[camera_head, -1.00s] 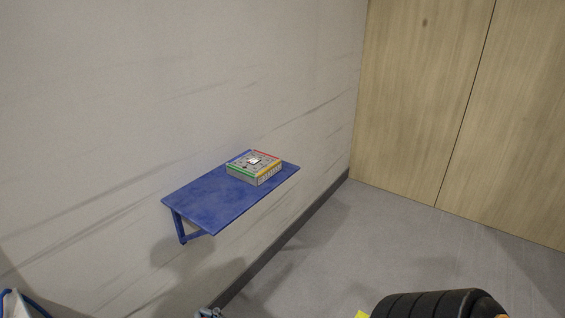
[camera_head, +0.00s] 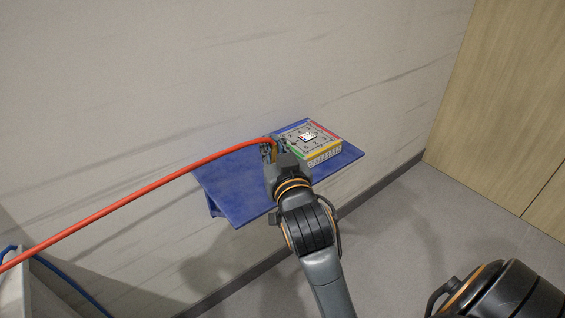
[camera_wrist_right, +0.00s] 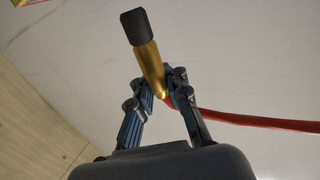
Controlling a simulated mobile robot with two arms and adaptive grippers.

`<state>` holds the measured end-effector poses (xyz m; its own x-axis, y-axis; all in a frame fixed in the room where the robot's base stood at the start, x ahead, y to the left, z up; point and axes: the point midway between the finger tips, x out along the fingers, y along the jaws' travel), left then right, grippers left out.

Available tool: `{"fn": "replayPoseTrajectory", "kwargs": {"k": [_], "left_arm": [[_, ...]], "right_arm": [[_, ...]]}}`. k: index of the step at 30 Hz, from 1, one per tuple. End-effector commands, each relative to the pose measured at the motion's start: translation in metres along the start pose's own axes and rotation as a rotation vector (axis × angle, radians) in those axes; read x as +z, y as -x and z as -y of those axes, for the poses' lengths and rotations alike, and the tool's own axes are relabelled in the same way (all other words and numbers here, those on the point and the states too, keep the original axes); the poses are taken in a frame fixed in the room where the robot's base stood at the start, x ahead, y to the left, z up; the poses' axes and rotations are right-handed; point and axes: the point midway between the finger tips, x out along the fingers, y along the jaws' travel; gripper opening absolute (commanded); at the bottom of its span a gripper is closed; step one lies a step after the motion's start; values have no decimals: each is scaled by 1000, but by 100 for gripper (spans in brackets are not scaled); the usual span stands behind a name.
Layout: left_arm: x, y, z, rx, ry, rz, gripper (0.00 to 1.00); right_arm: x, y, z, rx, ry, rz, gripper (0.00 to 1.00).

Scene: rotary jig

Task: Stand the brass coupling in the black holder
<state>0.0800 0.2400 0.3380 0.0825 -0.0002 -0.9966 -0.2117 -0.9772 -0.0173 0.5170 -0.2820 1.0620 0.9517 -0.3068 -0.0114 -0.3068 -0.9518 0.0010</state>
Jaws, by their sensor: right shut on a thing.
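My right gripper (camera_head: 268,148) is over the blue shelf, beside the box on it. In the right wrist view my right gripper (camera_wrist_right: 160,88) is shut on the lower end of a brass coupling (camera_wrist_right: 149,62). The coupling is tilted in that view and has a dark, blocky piece at its far end. A red hose (camera_wrist_right: 255,121) runs off to the right from near the fingertips. In the head view the hose (camera_head: 150,195) runs from the gripper to the left edge, and the coupling is hard to make out. I see no black holder for certain. My left gripper is out of view.
The blue shelf (camera_head: 233,187) is fixed to the pale wall. A flat box with coloured edges (camera_head: 325,150) lies on its right part, close to my gripper. A blue cable (camera_head: 70,282) and a pale panel are at lower left. A wooden door (camera_head: 505,110) stands at right.

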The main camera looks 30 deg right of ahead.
Motion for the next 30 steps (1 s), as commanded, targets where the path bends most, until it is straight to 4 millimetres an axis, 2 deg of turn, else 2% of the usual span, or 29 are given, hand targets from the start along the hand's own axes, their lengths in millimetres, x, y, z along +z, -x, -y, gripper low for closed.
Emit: {"fn": "replayPoseTrajectory", "kwargs": {"k": [11, 15, 21, 26, 30], "left_arm": [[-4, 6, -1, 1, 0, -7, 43], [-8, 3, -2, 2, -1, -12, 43], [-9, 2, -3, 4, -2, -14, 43], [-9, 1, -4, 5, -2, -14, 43], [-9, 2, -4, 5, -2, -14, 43]], "right_arm": [[34, -77, -40, 4, 5, 2, 0], [64, -98, -51, 4, 3, 5, 0], [86, -116, -59, 3, 1, 1, 0], [97, -124, -64, 3, 0, 1, 0], [118, -123, -63, 2, -1, 4, 0]]}}
